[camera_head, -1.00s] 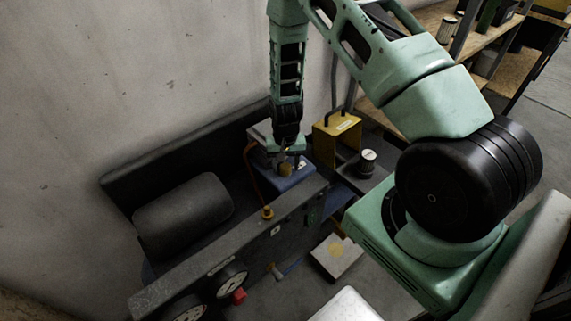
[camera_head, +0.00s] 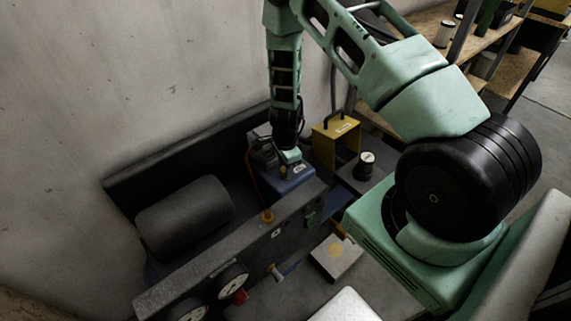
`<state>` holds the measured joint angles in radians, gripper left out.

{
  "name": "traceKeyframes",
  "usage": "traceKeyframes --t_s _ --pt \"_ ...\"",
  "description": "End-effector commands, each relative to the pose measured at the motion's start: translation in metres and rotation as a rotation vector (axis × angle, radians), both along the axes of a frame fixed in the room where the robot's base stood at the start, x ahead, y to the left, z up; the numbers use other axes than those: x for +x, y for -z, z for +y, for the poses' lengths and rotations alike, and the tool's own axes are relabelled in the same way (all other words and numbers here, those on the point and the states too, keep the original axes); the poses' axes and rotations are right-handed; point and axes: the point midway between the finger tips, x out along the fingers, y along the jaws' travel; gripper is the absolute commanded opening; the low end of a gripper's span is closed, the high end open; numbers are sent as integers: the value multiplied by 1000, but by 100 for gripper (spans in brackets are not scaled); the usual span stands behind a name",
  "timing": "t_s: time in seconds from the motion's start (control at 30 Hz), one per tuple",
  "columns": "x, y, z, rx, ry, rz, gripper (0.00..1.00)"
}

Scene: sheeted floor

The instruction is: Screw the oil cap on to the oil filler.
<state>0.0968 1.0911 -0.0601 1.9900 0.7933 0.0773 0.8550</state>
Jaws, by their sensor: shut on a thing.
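My gripper (camera_head: 289,156) points down at the blue pump body (camera_head: 292,180), close above its top. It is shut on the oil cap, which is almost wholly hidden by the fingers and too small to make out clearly. The oil filler cannot be picked out; the gripper covers part of the pump's top. I cannot tell whether the cap touches the filler. A grey motor part (camera_head: 262,150) of the pump shows just left of the gripper.
A dark beam (camera_head: 225,255) with a brass fitting (camera_head: 267,216) and gauges (camera_head: 233,279) crosses in front of the pump. A black cylinder (camera_head: 183,213) lies left. The wall is behind.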

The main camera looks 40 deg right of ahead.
Motion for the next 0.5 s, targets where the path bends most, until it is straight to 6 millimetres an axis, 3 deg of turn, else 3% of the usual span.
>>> traceKeyframes --t_s 0.1,0.2,0.5 --pt "1 -4 0 -1 279 -2 4" --pt "0 -3 -1 0 440 -4 4" --pt "1 -1 -1 0 508 -6 4"
